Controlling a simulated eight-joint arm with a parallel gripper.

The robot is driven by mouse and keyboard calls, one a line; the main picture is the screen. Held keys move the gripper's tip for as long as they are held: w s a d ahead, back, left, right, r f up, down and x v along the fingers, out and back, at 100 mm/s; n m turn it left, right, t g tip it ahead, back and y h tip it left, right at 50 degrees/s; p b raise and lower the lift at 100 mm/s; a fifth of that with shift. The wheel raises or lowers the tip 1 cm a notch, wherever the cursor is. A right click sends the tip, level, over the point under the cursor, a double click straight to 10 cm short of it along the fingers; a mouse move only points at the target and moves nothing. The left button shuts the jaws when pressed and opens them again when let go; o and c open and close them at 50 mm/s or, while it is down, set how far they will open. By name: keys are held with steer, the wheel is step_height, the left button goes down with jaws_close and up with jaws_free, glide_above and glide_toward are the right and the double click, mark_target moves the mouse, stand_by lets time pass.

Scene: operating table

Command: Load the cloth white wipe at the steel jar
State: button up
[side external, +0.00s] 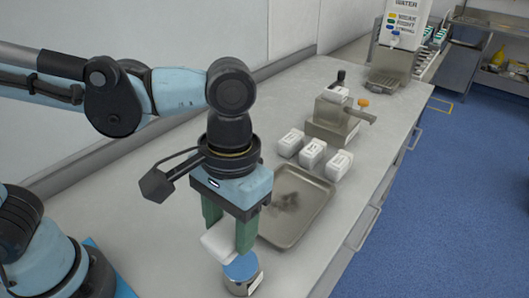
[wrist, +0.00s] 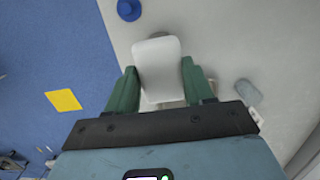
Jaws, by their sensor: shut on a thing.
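My gripper (side external: 229,238) has green fingers and points down over the front part of the counter. It is shut on a white wipe (side external: 218,243), a pale block with rounded edges, tilted in the side view. In the wrist view the wipe (wrist: 158,62) sits between the two fingers (wrist: 160,80). The steel jar (side external: 244,284) is a short round metal pot with a blue top, standing on the counter just below the wipe and fingers. In the side view the wipe's lower edge overlaps close to the jar's top; I cannot tell whether they touch.
A shallow metal tray (side external: 318,204) lies right of my gripper. Several white labelled packs (side external: 312,153) stand behind it, near a metal dispenser (side external: 335,122). A water dispenser (side external: 398,38) stands at the far end. In the wrist view a blue round object (wrist: 128,9) shows at the top.

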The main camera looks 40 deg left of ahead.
steer(key=shift+w+d+f, duration=0.1)
steer(key=shift+w+d, duration=0.1)
steer(key=shift+w, duration=0.3)
glide_above(239, 263)
steer(key=shift+w+f, duration=0.2)
steer(key=shift+f, duration=2.65)
steer(key=shift+f, duration=0.6)
steer(key=shift+r, duration=3.55)
steer(key=w+a+r, duration=0.2)
steer(key=w+a, duration=0.3)
steer(key=a, duration=0.5)
steer(key=w+a+r, duration=0.2)
steer(key=w+a, duration=0.3)
steer(key=a, duration=0.6)
steer(key=shift+w+a, duration=0.2)
steer(key=shift+w, duration=0.2)
